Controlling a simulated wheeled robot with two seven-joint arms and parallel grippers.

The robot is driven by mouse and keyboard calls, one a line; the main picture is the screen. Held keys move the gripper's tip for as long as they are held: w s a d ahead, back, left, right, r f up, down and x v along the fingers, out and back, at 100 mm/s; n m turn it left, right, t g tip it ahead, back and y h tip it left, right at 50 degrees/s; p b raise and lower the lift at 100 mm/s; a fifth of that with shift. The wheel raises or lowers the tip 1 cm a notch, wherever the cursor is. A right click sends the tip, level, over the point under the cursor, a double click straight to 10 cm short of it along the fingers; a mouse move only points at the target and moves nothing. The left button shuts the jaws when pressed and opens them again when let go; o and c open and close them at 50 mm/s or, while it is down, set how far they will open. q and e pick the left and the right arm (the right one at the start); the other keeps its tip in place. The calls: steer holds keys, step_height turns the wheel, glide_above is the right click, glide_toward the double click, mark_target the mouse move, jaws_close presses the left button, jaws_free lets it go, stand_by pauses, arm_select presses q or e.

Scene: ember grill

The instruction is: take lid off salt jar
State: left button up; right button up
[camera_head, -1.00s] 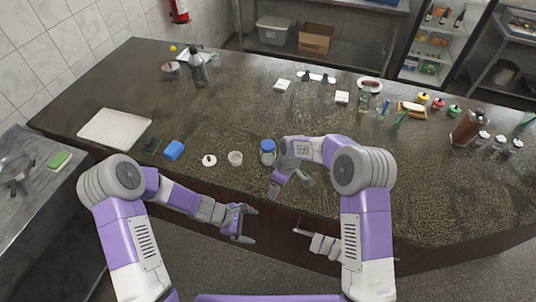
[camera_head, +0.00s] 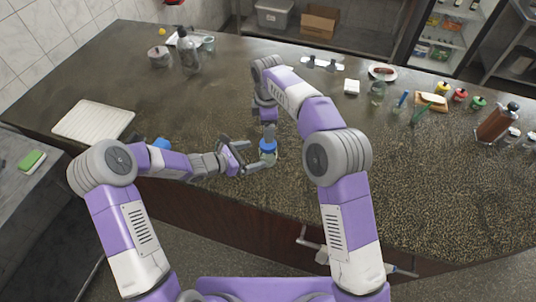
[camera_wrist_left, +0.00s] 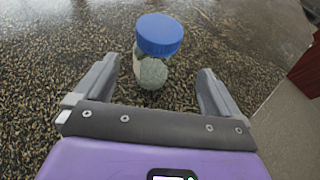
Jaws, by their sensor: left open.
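The salt jar (camera_head: 267,156) is a small clear jar with pale contents and a blue lid (camera_head: 267,146). It stands upright near the counter's front edge. My left gripper (camera_head: 256,154) is open, with its fingers on either side of the jar. In the left wrist view the jar (camera_wrist_left: 152,73) sits between the spread fingers with clear gaps, and its blue lid (camera_wrist_left: 159,35) is on top. My right gripper (camera_head: 269,131) points down above the lid; its fingers overlap in the head view, so its opening is unclear. The wrist view shows nothing on the lid.
A blue block (camera_head: 161,143) is partly hidden behind my left arm. A white board (camera_head: 94,120) lies at the left. A bottle (camera_head: 188,60) and a pot (camera_head: 159,56) stand at the back left. Plates and sauce bottles (camera_head: 460,95) are at the right.

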mark_target(261, 153)
arm_select(q)
steer(key=shift+w+d+f, duration=0.3)
steer(key=shift+w+f, duration=0.4)
steer(key=shift+w, duration=0.1)
arm_select(e)
steer(key=shift+w+f, duration=0.65)
steer(key=shift+w, duration=0.05)
arm_select(q)
steer(key=d, duration=0.2)
steer(key=d+f, duration=0.1)
steer(key=shift+w, duration=0.4)
arm_select(e)
steer(key=shift+s+r, duration=0.3)
steer(key=shift+s, duration=0.2)
arm_select(q)
steer(key=shift+x, duration=1.15)
arm_select(e)
steer(key=shift+w+f, duration=0.15)
steer(key=shift+w, duration=0.1)
arm_select(q)
steer(key=shift+w+d+f, duration=0.2)
steer(key=shift+w+d, duration=0.1)
steer(key=shift+w, duration=0.1)
arm_select(e)
steer(key=shift+s, duration=0.1)
